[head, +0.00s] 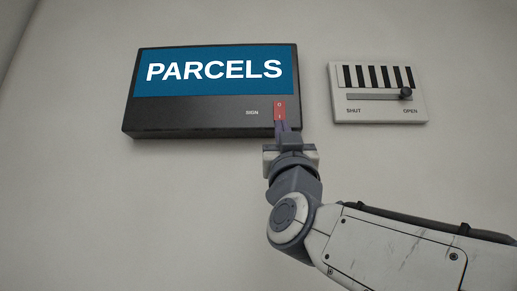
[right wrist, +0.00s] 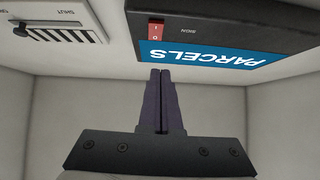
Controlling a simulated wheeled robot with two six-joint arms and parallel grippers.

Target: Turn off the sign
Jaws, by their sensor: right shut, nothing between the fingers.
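The sign (head: 212,120) is a dark box on the wall with a blue panel (head: 214,90) reading PARCELS in white. Its red rocker switch (head: 280,106), marked O above and I below, sits at the lower right by the label SIGN. My right gripper (head: 283,124) is shut and empty, its fingertips over the switch's lower end in the head view. I cannot tell whether they touch it. In the right wrist view the sign appears upside down, with the switch (right wrist: 154,31) above the closed fingertips (right wrist: 160,72). My left gripper is out of view.
A white vent panel (head: 379,111) with a slider knob (head: 405,93) is on the wall right of the sign. The knob is at the OPEN end. The wall below and left of the sign is bare.

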